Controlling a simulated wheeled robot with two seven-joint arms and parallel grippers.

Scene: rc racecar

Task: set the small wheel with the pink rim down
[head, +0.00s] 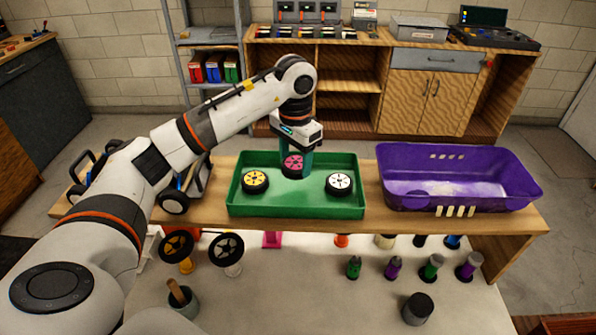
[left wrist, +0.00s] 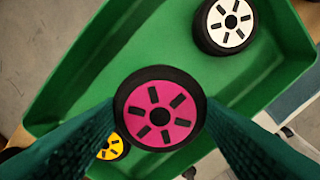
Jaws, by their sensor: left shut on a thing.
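The small wheel with the pink rim (head: 293,166) is at the green tray (head: 295,212), between a yellow-rimmed wheel (head: 255,181) and a white-rimmed wheel (head: 339,183). My left gripper (head: 294,158) points down and is shut on the pink-rimmed wheel. In the left wrist view the pink-rimmed wheel (left wrist: 160,115) sits between the two dark green fingers, its rim facing the camera. It partly covers the yellow-rimmed wheel (left wrist: 112,147); the white-rimmed wheel (left wrist: 231,22) is apart from it. I cannot tell whether the held wheel touches the tray floor. My right gripper is not in view.
A purple bin (head: 455,182) stands right of the tray on the wooden shelf. Below are two larger dark wheels (head: 226,249), several coloured bottles (head: 393,267) and a dark cylinder (head: 417,309). A car with black wheels (head: 174,201) is partly behind my left arm.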

